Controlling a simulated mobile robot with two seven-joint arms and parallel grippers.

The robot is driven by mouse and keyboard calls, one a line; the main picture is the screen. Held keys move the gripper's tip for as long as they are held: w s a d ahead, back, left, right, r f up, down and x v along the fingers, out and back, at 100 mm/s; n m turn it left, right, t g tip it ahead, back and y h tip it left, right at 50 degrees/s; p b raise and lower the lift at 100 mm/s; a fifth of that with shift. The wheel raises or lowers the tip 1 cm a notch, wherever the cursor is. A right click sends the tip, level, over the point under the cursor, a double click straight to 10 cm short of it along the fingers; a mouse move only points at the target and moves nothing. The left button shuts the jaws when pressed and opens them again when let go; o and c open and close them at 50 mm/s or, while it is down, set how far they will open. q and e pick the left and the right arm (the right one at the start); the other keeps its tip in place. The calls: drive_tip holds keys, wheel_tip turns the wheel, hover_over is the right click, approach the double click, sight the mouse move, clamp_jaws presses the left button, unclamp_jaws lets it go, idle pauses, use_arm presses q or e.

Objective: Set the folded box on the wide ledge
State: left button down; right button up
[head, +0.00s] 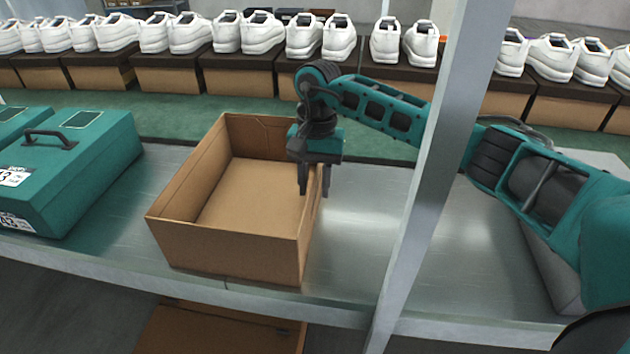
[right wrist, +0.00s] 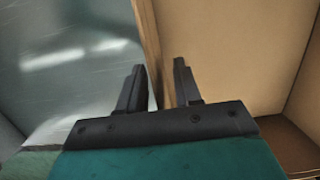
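The folded box (head: 225,245) is an open, empty brown cardboard box. It stands upright on the grey metal ledge (head: 360,240), close to the front edge. My right gripper (head: 314,186) comes down over the box's right wall, one finger inside and one outside. In the right wrist view, the wall (right wrist: 150,35) runs between the fingers of the gripper (right wrist: 159,68), with a gap showing, so it is open around the wall. The box's floor (right wrist: 235,60) shows to the right there. My left gripper is not in view.
Teal cases (head: 75,170) with handles stand left of the box. A grey post (head: 430,170) rises in front of the ledge, right of the box. Behind, white shoes (head: 262,32) sit on a row of boxes. Another cardboard box (head: 215,330) lies below the ledge.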

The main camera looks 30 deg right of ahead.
drive_tip(key=r, duration=0.4)
drive_tip(key=w+r, duration=0.1)
drive_tip(key=r, duration=0.3)
drive_tip(key=d+r+p, duration=0.1)
drive_tip(key=r, duration=0.3)
drive_tip(key=shift+w+r, duration=0.1)
drive_tip(key=shift+w, duration=0.1)
